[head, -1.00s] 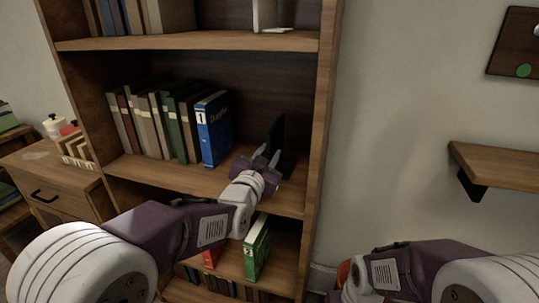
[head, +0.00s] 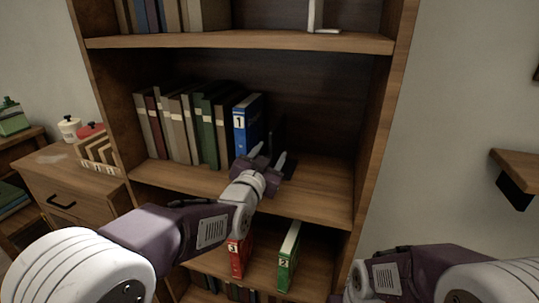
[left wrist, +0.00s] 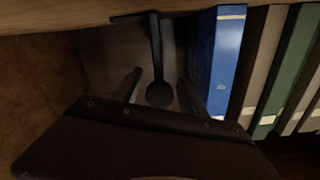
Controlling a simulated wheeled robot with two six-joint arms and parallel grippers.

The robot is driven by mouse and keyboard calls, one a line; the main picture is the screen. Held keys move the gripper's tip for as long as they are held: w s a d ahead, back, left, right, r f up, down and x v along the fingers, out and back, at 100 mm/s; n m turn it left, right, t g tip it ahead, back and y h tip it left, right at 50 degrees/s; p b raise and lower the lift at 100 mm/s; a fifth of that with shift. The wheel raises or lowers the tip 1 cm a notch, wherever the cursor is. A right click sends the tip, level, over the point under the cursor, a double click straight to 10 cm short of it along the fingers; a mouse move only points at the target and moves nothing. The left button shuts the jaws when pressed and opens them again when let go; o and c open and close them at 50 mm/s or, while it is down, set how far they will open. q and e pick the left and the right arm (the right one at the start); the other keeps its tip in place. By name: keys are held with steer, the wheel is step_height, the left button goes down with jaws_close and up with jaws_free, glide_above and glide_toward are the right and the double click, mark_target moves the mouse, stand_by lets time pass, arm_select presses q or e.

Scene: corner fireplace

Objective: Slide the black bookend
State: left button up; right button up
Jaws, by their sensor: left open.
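The black bookend (head: 277,132) stands upright on the middle shelf, just right of the blue book (head: 247,122) marked 1. Its dark base (head: 288,168) lies on the shelf board. My left gripper (head: 268,154) is open in front of it. In the left wrist view the bookend (left wrist: 155,48) shows nearly edge-on between my two spread fingers (left wrist: 158,78), with a rounded dark part low down. The blue book (left wrist: 224,60) is to its right there, with a gap between. I cannot tell whether a finger touches the bookend. My right gripper is out of view.
Several books (head: 180,125) stand left of the blue one. The middle shelf (head: 325,190) is bare to the right, up to the side panel. A red book (head: 238,258) and a green book (head: 288,258) stand below. A small wall shelf (head: 520,165) is at right.

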arm_select(q)
steer(key=p+v, duration=0.1)
steer(key=v, duration=0.8)
